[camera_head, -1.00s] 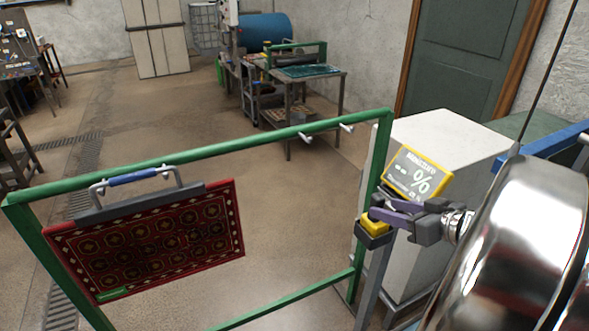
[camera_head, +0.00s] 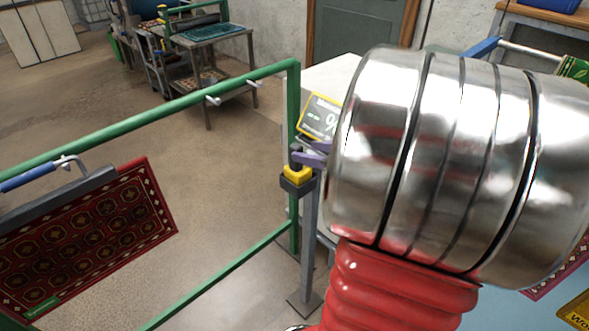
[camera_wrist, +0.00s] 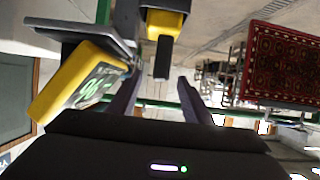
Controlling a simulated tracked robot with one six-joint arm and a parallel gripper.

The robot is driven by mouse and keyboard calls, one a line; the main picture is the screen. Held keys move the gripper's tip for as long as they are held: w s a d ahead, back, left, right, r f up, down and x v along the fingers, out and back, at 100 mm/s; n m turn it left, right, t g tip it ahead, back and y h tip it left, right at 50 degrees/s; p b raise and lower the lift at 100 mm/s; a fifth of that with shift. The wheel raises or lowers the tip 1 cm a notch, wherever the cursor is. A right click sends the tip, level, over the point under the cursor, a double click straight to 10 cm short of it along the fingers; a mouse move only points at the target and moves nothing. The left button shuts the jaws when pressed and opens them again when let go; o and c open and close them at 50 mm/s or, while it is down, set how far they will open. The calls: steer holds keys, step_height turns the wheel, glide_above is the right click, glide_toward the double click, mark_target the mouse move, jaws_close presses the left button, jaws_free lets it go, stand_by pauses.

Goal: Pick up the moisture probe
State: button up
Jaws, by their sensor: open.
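A yellow-and-black part, seemingly the moisture probe (camera_head: 297,175), sits at the top of a grey post (camera_head: 309,235) by the green frame's right end. A yellow-rimmed display with a "%" sign (camera_head: 320,117) is just above it, partly hidden by my arm. In the wrist view, the probe (camera_wrist: 163,25) is at the top centre, its black end pointing down the picture. The display (camera_wrist: 85,85) is tilted at left. My gripper (camera_wrist: 158,82) is open, its dark fingers either side of the probe's black end in the picture. I see no contact. In the head view, only purple finger parts (camera_head: 312,155) show.
The green frame (camera_head: 200,95) runs across the left; a red patterned rug (camera_head: 90,235) hangs from a clamp there. A pale cabinet (camera_head: 333,75) stands behind the post. A green door (camera_head: 362,25) and a work cart (camera_head: 210,32) are farther back. The floor between is clear.

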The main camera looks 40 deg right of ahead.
mark_target(301, 151)
steer(key=shift+x, duration=2.35)
steer(key=x, duration=0.5)
steer(key=shift+f, duration=0.25)
steer(key=shift+c, duration=0.6)
jaws_close()
